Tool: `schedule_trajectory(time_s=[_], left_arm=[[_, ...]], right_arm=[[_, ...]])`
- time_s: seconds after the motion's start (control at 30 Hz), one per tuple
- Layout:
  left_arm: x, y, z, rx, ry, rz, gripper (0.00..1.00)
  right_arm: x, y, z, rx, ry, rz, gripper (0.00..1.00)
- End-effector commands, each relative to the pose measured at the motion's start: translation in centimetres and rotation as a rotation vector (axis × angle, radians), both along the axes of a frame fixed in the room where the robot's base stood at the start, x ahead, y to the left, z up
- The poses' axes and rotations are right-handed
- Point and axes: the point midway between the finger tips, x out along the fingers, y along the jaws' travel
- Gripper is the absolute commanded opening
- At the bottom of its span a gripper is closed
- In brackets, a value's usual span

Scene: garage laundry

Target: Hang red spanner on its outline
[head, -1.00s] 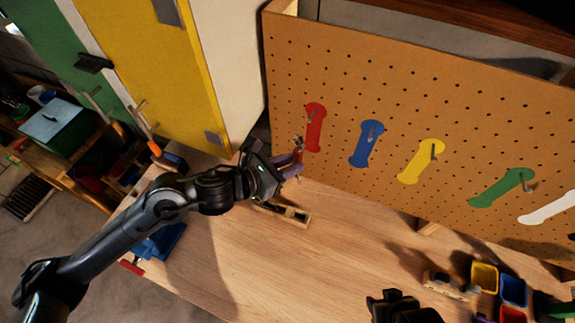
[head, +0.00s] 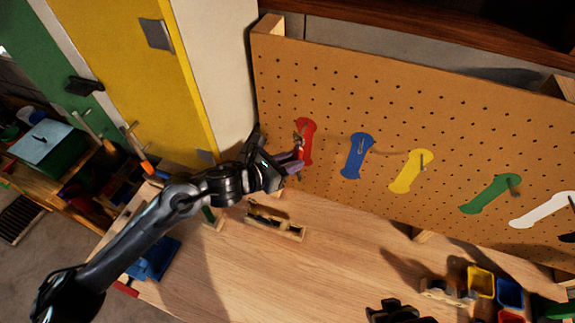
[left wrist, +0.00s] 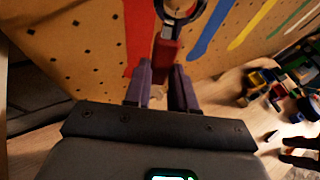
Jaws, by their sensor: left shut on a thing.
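My left gripper (head: 296,161) is shut on the red spanner (head: 299,145) just in front of the pegboard. In the left wrist view the spanner's red handle (left wrist: 165,52) rises from between the fingers (left wrist: 161,82), with its dark metal ring end at the top edge. The red outline (head: 308,127) is at the board's left end, directly behind the spanner; it also shows in the left wrist view (left wrist: 136,40). In the head view the spanner and gripper partly cover the outline and hide its peg. My right gripper (head: 393,312) is at the bottom edge, its jaws unclear.
Blue (head: 356,157), yellow (head: 409,172), green (head: 488,196) and white outlines with pegs follow to the right. A wooden level-like block (head: 275,225) lies on the workbench (head: 330,260) below. Small coloured bins (head: 481,282) stand at lower right. The bench middle is clear.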

Motion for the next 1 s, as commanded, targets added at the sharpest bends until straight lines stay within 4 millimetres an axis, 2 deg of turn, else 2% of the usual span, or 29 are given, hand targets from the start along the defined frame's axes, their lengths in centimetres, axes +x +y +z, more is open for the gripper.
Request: schedule_trajectory(time_s=[0.27, 0.5, 1.0], left_arm=[[1.6, -0.5, 0.0, -0.001, 0.0, 0.0, 0.0], [2.4, -0.7, -1.0, 0.001, -0.002, 0.0, 0.0], [2.8, -0.9, -1.4, 0.0, 0.0, 0.0, 0.0]], right_arm=[[0.0, 0.1, 0.1, 0.005, 0.0, -0.004, 0.43], [0.0, 0.2, -1.6, 0.007, 0.0, -0.004, 0.43], [0.0, 0.1, -2.8, 0.004, 0.0, -0.002, 0.43]])
